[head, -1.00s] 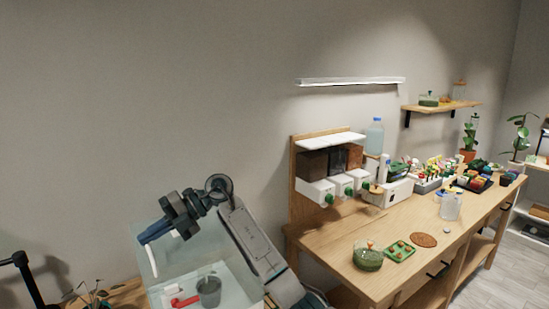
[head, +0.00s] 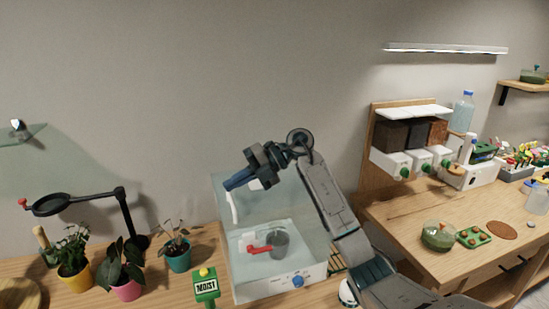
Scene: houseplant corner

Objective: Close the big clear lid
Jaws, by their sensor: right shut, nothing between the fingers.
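The big clear lid (head: 285,205) stands raised at the back of a white box (head: 268,290) with clear walls. A curved white bar (head: 235,207), perhaps its handle, shows at the lid's left side. Inside the box are a grey cup (head: 278,243) and a red part (head: 260,249). My right gripper (head: 229,186) is shut and empty, pointing left and down in front of the lid's upper left. I cannot tell whether it touches the lid. My left gripper is not in view.
Potted plants (head: 74,268) stand left of the box beneath a black magnifier arm (head: 123,210). A green MOIST meter (head: 206,285) is close to the box's front left. A dispenser rack (head: 408,145) and wooden table (head: 440,215) are to the right.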

